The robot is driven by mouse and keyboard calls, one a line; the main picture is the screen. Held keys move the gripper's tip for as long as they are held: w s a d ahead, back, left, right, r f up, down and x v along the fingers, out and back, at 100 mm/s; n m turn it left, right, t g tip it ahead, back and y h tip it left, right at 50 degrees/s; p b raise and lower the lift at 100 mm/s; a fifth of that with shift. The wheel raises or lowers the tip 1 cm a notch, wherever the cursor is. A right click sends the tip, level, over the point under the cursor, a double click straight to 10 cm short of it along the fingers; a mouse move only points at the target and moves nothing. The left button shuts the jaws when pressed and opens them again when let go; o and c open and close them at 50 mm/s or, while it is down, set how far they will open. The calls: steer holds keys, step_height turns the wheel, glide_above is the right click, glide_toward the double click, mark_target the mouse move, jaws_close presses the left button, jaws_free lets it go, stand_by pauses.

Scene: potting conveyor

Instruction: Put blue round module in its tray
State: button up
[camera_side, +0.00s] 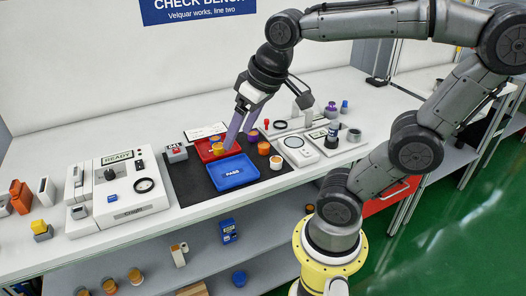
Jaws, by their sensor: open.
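My gripper (238,138) points down over the red tray (203,155), its two long purple fingers apart and nothing clearly between them. One fingertip is beside a yellow-orange round piece (218,149) in that tray. Another small round piece with an orange top and a bluish edge (214,139) sits behind it; I cannot tell whether it is the blue round module. The fingers hide part of the red tray. The blue tray marked PASS (233,174) lies in front of the red tray and looks empty. A blue round object (239,279) stands on the lower shelf.
The trays lie on a black mat (190,182). Orange-topped round pieces (276,162) stand right of the blue tray. A white tester marked READY (128,190) is at the left, a grey-red button box (177,153) beside the mat, and white instruments (299,150) at the right.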

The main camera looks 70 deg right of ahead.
steer(key=s+a+f+n, duration=0.2)
steer(key=s+f, duration=0.1)
steer(key=s, duration=0.2)
steer(key=shift+s+t, duration=0.2)
steer(key=shift+t, duration=0.2)
stand_by(0.9)
